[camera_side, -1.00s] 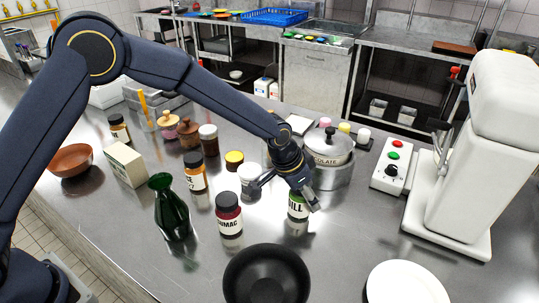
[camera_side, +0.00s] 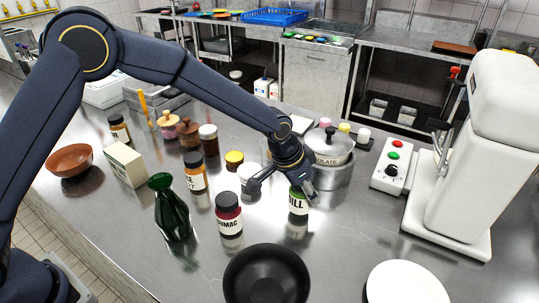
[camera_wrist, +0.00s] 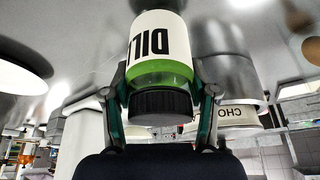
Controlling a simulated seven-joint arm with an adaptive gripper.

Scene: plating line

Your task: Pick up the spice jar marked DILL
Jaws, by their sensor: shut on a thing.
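The DILL jar (camera_side: 298,205) has green contents and a white label with dark letters. It is upright, held between the fingers of my gripper (camera_side: 284,186), which is shut on it. In the wrist view the jar (camera_wrist: 158,50) shows its label upside down and its black ribbed lid toward the camera, with the fingers of my gripper (camera_wrist: 160,100) on both sides. The jar seems close above the steel counter; the exact gap is hard to tell. Its upper part is hidden by my gripper in the side view.
A SUMAC jar (camera_side: 229,216) stands to the left, and a black pan (camera_side: 266,285) lies in front. A pot marked CHOCOLATE (camera_side: 333,172) is close behind on the right. A dark green bottle (camera_side: 171,210) stands farther left. A white plate (camera_side: 407,285) lies front right.

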